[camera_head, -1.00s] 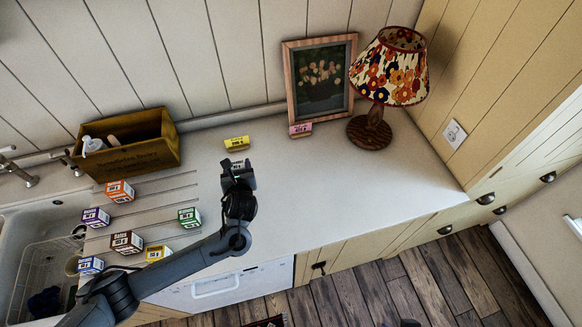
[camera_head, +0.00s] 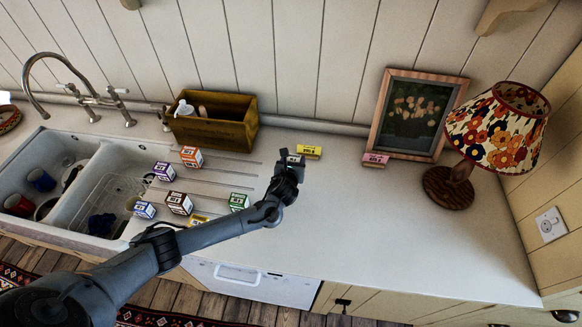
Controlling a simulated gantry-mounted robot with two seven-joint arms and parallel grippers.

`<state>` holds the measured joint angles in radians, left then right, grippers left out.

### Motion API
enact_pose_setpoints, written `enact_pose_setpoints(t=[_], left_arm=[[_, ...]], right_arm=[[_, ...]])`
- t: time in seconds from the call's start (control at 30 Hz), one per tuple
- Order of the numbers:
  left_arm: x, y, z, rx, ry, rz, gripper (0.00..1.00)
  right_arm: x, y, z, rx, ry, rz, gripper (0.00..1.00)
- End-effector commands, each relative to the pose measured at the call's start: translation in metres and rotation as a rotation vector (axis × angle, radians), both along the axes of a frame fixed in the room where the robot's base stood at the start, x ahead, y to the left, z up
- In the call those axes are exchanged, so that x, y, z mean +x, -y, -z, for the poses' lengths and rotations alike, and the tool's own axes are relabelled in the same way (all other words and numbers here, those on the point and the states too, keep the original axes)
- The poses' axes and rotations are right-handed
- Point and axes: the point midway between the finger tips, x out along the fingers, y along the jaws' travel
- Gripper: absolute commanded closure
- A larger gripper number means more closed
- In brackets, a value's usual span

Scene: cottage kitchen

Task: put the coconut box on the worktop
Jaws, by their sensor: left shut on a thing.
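My left gripper (camera_head: 290,163) is shut on a small box (camera_head: 293,157) with a white label, over the worktop (camera_head: 400,220). The jaws hide most of this box, and its label is too small to read, so I cannot tell from its print that it is the coconut box. It is just left of a yellow box (camera_head: 308,152) on the worktop; I cannot tell whether the held box touches the surface. A pink box (camera_head: 375,159) lies further right, by the picture frame. My right gripper is not in view.
Several small boxes, among them an orange one (camera_head: 190,156) and a green one (camera_head: 239,201), stand on the grooved drainer left of my gripper. A wooden crate (camera_head: 213,133) stands behind them. A lamp (camera_head: 450,187) and picture frame (camera_head: 416,114) stand right. The middle right worktop is clear.

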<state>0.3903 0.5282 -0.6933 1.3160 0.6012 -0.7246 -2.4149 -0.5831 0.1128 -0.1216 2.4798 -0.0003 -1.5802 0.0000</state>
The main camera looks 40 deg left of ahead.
Motion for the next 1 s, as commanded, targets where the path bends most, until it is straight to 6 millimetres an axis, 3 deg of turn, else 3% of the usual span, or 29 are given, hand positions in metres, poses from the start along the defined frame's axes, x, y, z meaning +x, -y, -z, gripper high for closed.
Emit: enact_pose_setpoints(t=[0.2, 0.37, 0.6, 1.0], left_arm=[[0.007, -0.018, 0.011, 0.000, 0.001, 0.000, 0.74], [0.007, -0.019, 0.020, 0.000, -0.001, 0.000, 0.74], [0.007, -0.019, 0.048, -0.001, -0.001, -0.001, 0.74], [0.007, -0.020, 0.053, 0.000, 0.001, 0.000, 0.74]], right_arm=[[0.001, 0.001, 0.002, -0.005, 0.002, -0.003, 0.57], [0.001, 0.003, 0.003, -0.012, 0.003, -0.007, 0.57], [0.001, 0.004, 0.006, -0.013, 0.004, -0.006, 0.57], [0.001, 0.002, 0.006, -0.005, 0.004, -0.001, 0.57]])
